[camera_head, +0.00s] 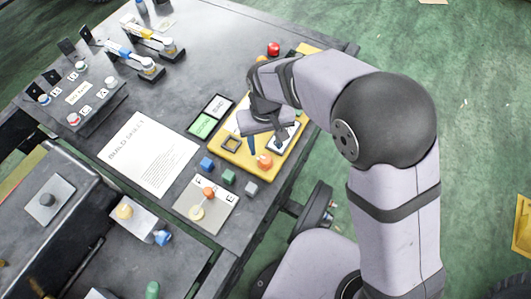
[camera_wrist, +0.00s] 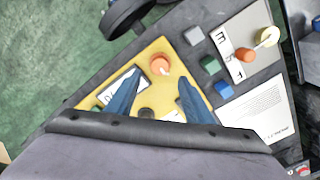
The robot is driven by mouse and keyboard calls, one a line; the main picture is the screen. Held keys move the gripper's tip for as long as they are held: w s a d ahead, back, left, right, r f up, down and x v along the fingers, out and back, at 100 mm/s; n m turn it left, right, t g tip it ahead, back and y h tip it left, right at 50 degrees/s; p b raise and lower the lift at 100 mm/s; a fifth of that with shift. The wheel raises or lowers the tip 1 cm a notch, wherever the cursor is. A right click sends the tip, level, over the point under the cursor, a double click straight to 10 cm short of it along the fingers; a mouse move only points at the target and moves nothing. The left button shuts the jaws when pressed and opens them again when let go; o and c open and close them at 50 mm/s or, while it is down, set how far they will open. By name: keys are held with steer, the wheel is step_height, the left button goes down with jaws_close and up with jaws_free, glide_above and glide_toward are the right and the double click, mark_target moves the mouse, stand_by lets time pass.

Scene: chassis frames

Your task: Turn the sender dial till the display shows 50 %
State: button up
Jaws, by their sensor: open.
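A yellow panel (camera_head: 238,163) lies at the table's right edge, below my gripper (camera_head: 262,142). It carries an orange knob (camera_head: 265,161), a dark square frame (camera_head: 231,144) and a white plate (camera_head: 286,137) partly covered by my gripper. In the wrist view, my gripper (camera_wrist: 158,82) is open, its two blue fingers apart over the panel. The orange knob (camera_wrist: 160,66) shows just beyond the fingertips. A dark round part (camera_wrist: 146,113) lies between the fingers; I cannot tell whether it is the sender dial. No percentage reading is legible.
Small blue (camera_head: 207,163), green (camera_head: 229,177) and grey (camera_head: 251,188) cubes lie beside the panel. A grey plate (camera_head: 190,209) with a lever stands nearer the front. A printed sheet (camera_head: 150,155) lies left. A red button (camera_head: 274,48) is at the panel's far end.

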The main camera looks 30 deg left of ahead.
mark_target(265, 158)
steer(key=shift+f+p, duration=0.55)
steer(key=shift+f, duration=2.75)
steer(key=c, duration=1)
